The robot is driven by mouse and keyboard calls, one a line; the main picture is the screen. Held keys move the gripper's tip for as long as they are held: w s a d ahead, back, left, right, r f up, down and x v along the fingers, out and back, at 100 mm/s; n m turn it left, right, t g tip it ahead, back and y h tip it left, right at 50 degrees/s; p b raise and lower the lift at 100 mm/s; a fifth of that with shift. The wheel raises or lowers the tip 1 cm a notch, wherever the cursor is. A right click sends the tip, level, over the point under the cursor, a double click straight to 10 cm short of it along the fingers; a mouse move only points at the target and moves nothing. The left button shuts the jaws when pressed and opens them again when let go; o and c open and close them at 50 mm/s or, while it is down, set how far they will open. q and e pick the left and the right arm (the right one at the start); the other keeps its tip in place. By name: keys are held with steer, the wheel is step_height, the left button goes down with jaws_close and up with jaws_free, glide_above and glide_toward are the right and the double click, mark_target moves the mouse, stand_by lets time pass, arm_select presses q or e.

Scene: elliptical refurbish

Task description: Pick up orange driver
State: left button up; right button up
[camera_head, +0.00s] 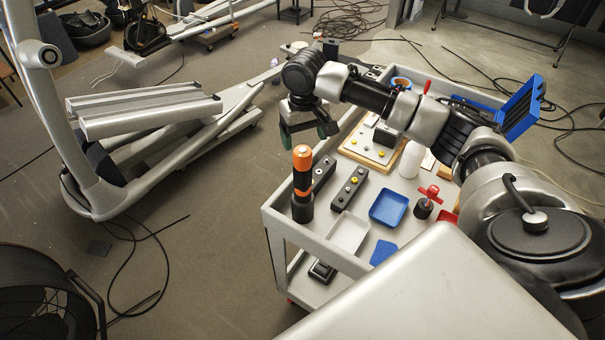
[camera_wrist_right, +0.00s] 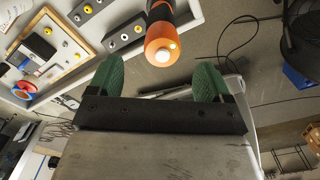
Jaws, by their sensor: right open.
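The orange driver (camera_head: 302,172) stands upright at the left corner of the grey cart, its orange handle with black bands above a black holder (camera_head: 302,207). My right gripper (camera_head: 308,134) is open and empty, above and behind the driver in the head view. In the right wrist view the driver (camera_wrist_right: 162,45) shows at the top, between and beyond the two green fingertips (camera_wrist_right: 158,80), and apart from them. My left gripper is not in view.
The grey cart (camera_head: 275,220) carries black button boxes (camera_head: 347,188), a white tray (camera_head: 348,232), a blue tray (camera_head: 389,207), a red-handled tool (camera_head: 427,196) and a wooden board with parts. An elliptical machine (camera_head: 100,165) stands to the left. Open floor lies between it and the cart.

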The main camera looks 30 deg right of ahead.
mark_target(303, 149)
steer(key=shift+f, duration=0.4)
step_height(303, 149, down, 5)
steer(key=shift+w+a+p, duration=0.15)
steer(key=shift+p, duration=1.05)
steer(key=shift+f, duration=0.25)
steer(key=shift+w, duration=0.1)
steer(key=c, duration=1.3)
steer(key=shift+r, duration=0.15)
